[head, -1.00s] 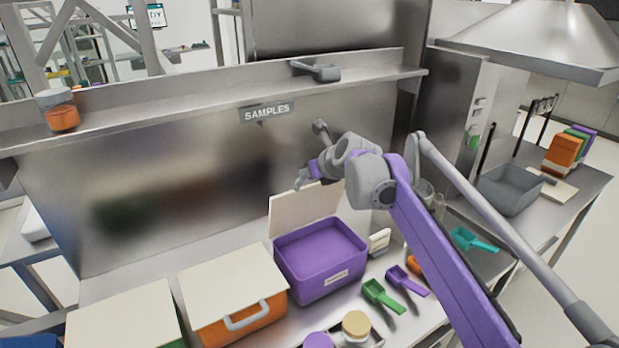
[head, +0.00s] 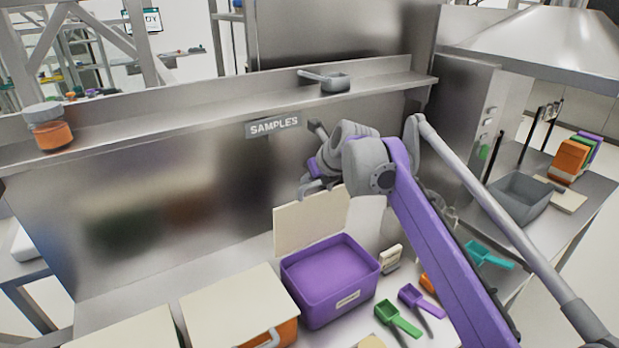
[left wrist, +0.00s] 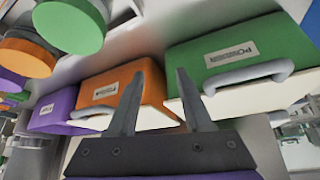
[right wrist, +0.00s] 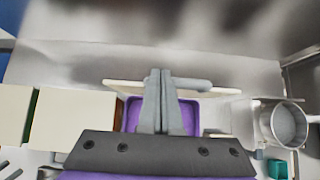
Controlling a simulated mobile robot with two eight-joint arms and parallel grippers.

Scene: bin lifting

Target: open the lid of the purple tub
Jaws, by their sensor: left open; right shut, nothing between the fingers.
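The purple tub (head: 322,300) stands open on the steel counter, its empty inside visible. Its cream lid (head: 300,230) stands up at the back edge, near the steel back wall. In the right wrist view the tub (right wrist: 189,118) and the lid edge with its grey handle (right wrist: 190,84) show beyond the fingers. My right gripper (right wrist: 160,75) is shut and empty, over the lid's top; I cannot tell whether it touches the lid. In the head view its fingers are partly hidden by the wrist. My left gripper (left wrist: 158,85) is open and empty, facing the orange and green tubs.
The orange tub (head: 285,335), with its cream lid closed, is left of the purple one; a green tub (left wrist: 230,60) is beyond it. Green (head: 398,318) and purple (head: 420,299) scoops lie on the right. A shelf (head: 200,108) runs above the counter. A pot (right wrist: 283,124) stands at right.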

